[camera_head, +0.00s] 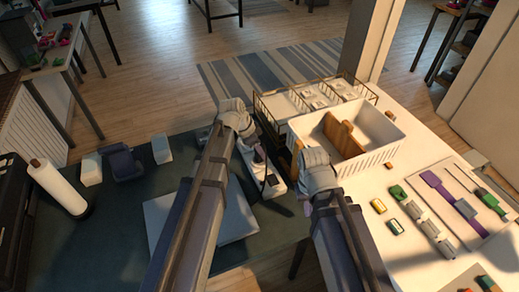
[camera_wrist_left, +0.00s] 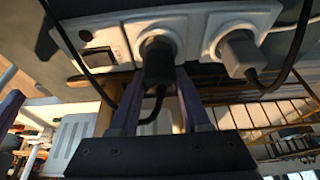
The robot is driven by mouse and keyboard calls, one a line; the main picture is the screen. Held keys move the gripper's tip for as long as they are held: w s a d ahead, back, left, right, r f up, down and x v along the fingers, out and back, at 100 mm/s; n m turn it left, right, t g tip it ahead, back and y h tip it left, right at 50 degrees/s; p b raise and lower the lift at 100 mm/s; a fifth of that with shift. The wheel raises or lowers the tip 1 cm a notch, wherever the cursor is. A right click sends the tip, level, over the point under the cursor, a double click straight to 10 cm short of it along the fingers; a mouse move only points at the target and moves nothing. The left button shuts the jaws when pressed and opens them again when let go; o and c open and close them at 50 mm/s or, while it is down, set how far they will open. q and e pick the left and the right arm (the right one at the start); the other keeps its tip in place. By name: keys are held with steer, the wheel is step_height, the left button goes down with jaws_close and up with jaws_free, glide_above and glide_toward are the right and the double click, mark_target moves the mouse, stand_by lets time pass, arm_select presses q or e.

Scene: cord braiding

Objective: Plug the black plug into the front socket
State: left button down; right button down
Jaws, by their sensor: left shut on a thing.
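The black plug (camera_wrist_left: 158,62) is between the fingertips of my left gripper (camera_wrist_left: 160,76), which is shut on it. The plug's front end is at the round socket of the white power strip (camera_wrist_left: 120,28), lined up with it; how deep it sits is hidden. A pale grey plug (camera_wrist_left: 240,52) sits in the neighbouring socket on the right. In the head view my left gripper (camera_head: 258,156) is over the power strip (camera_head: 272,188). My right gripper (camera_head: 316,170) is beside the white basket; its fingers are not clear.
A white basket (camera_head: 385,150) with a wooden piece and a wire rack (camera_head: 318,92) stand right of the strip. A dark cord (camera_wrist_left: 288,60) loops near the grey plug. Small coloured blocks and tools lie on the white table (camera_head: 410,180).

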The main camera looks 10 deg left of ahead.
arm_select(q)
steer(key=shift+f+b, duration=0.75)
arm_select(e)
steer(key=shift+f, duration=0.75)
arm_select(q)
steer(key=shift+c, duration=1.4)
jaws_free()
steer(key=shift+r, duration=0.1)
steer(key=shift+r, duration=0.1)
arm_select(e)
steer(key=shift+r, duration=0.2)
arm_select(q)
steer(key=p+v, duration=0.7)
steer(key=shift+a+r, duration=0.2)
arm_select(e)
step_height(320, 180, up, 7)
arm_select(q)
steer(key=shift+s, duration=0.1)
steer(key=s+d+n+g+y, duration=0.1)
steer(key=s+d+n+y, duration=0.1)
steer(key=s, duration=0.7)
steer(key=s+d+f+n+g+y, duration=0.1)
steer(key=s+d+n+y, duration=0.2)
steer(key=s+d+n, duration=0.2)
steer(key=s+d, duration=0.2)
steer(key=s, duration=0.2)
steer(key=shift+f+g, duration=0.25)
steer(key=shift+g, duration=0.15)
